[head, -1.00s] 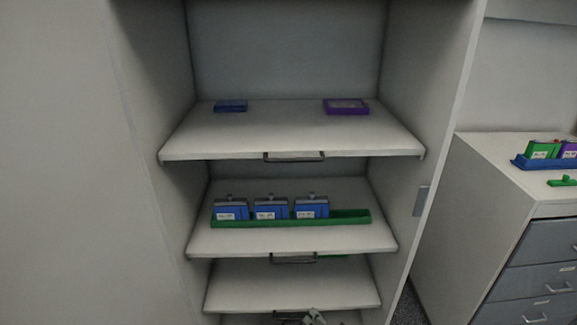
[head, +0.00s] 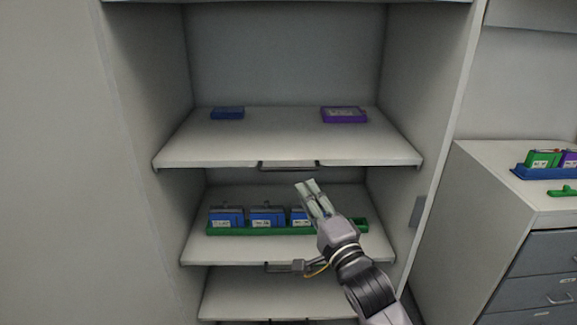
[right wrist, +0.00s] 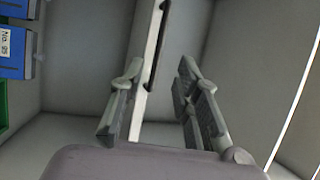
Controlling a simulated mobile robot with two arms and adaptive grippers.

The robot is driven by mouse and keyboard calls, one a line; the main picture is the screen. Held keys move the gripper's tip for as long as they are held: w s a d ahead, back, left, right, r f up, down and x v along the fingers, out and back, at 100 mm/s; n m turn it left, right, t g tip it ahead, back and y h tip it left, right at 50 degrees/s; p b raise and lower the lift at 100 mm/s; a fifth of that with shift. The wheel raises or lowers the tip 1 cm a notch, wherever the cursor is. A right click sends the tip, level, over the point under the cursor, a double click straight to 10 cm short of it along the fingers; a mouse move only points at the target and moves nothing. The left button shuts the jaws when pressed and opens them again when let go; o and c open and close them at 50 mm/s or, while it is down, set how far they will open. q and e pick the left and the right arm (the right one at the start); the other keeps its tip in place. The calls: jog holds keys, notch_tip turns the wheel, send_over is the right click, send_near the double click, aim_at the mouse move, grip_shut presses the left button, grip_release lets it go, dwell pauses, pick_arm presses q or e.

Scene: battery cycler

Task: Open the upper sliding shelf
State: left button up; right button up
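The upper sliding shelf (head: 250,145) is a white board in the cabinet. Its dark bar handle (head: 288,165) is at the middle of its front edge. My right gripper (head: 306,186) is just below that handle in the head view, its fingers pointing up toward the shelf edge. In the right wrist view its two fingers (right wrist: 157,105) stand apart with nothing between the pads. There a pale shelf edge with a dark handle (right wrist: 157,45) runs upright beyond the fingers, apart from them. My left gripper is not in view.
A blue box (head: 227,113) and a purple box (head: 344,115) lie on the upper shelf. The shelf below bears a green tray (head: 358,226) with blue batteries (head: 267,217), partly hidden by my right arm. A drawer cabinet (head: 470,190) stands at the right.

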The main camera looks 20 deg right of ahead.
aim_at(289, 170)
jog(key=p+x, duration=0.1)
jog(key=x, duration=0.8)
jog(key=shift+w+r+p, duration=0.15)
jog(key=shift+w+p, duration=0.15)
jog(key=shift+p, duration=0.1)
jog(key=shift+w, duration=0.45)
jog(key=shift+c, duration=0.5)
grip_shut()
